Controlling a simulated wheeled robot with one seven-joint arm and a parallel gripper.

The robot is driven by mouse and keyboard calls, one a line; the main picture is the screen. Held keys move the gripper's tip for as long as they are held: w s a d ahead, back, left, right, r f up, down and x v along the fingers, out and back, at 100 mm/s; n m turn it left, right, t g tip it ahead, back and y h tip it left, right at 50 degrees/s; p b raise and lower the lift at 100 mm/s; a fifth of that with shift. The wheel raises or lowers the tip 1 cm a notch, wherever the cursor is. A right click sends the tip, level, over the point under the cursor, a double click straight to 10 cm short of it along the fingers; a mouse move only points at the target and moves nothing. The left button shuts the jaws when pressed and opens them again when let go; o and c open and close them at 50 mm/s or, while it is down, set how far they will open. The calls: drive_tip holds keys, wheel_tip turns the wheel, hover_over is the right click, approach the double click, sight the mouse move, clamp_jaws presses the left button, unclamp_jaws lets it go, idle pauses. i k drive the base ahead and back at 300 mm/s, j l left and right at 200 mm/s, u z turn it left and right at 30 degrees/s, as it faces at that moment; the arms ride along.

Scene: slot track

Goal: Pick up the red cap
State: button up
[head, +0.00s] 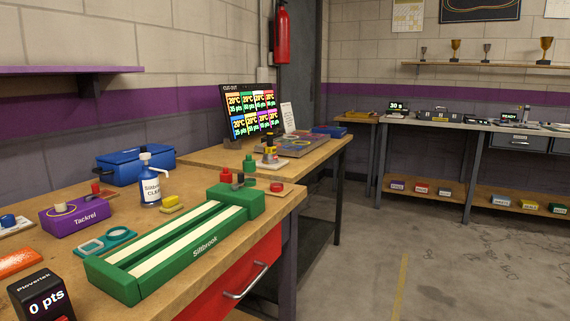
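A small round red piece (276,187), which looks like a cap, sits on a pale base near the right edge of the near workbench. It lies just right of the green Siltbrook box end (240,200). Another small red piece with a narrow top (225,175) stands behind the green box. A third red piece (96,188) sits on a brownish base at the left, near the purple Tackrel box. I cannot tell for certain which of these is the red cap. My gripper is not in view.
The long green Siltbrook tray (126,285) fills the bench front. A spray bottle (151,184), purple Tackrel box (76,215), blue toolbox (136,165) and small green bottle (249,163) stand around it. A red drawer (235,277) is below. The floor at right is clear.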

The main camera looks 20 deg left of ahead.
sight(226, 176)
drive_tip(key=i+u, duration=0.15)
drive_tip(key=i, duration=0.6)
drive_tip(key=i+l+u, duration=0.1)
drive_tip(key=i, duration=0.7)
